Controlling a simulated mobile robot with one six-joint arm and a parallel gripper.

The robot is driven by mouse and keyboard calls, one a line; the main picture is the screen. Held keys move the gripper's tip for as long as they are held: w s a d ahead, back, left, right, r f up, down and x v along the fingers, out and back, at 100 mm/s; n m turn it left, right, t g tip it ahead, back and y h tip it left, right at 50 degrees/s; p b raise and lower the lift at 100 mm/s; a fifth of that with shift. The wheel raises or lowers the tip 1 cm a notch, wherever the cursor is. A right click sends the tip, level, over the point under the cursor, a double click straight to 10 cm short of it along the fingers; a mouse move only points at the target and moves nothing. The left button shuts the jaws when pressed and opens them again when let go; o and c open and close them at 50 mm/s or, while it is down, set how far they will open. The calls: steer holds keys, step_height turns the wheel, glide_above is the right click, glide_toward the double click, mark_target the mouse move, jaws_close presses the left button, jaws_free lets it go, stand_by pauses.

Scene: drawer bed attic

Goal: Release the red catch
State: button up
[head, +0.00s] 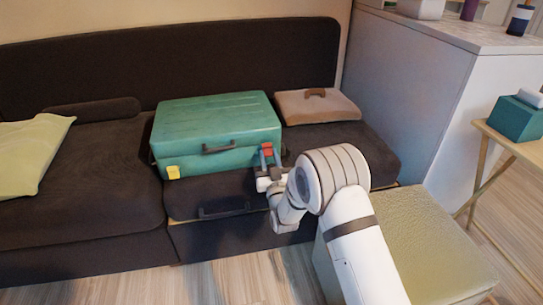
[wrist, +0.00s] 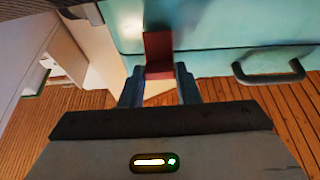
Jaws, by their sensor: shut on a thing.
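A teal suitcase (head: 217,130) lies on the dark sofa, with a dark handle (head: 219,148) on its front. The red catch (head: 267,149) is at the right end of its front face, and a yellow catch (head: 173,172) is at the left end. My gripper (head: 268,161) is at the red catch. In the wrist view the red catch (wrist: 158,52) stands against the teal case, and its lower end is between the two fingers of my gripper (wrist: 159,84), which are shut on it. The case handle (wrist: 268,76) shows to the right there.
The sofa (head: 105,155) holds a yellow-green pillow (head: 33,155) at left and a tan case (head: 318,106) behind the suitcase's right side. A light green ottoman (head: 430,245) stands at front right. A white cabinet (head: 430,90) and small table (head: 515,140) stand farther right.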

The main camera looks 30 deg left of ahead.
steer(key=shift+s+f+t+y, duration=0.1)
steer(key=shift+f+t+y, duration=0.1)
steer(key=shift+t+y, duration=0.45)
steer(key=o, duration=0.6)
steer(key=shift+r, duration=0.1)
steer(key=o, duration=0.4)
steer(key=shift+d, duration=0.1)
steer(key=shift+f, duration=0.2)
steer(key=shift+p+v, duration=1.25)
steer(key=shift+v, duration=2.65)
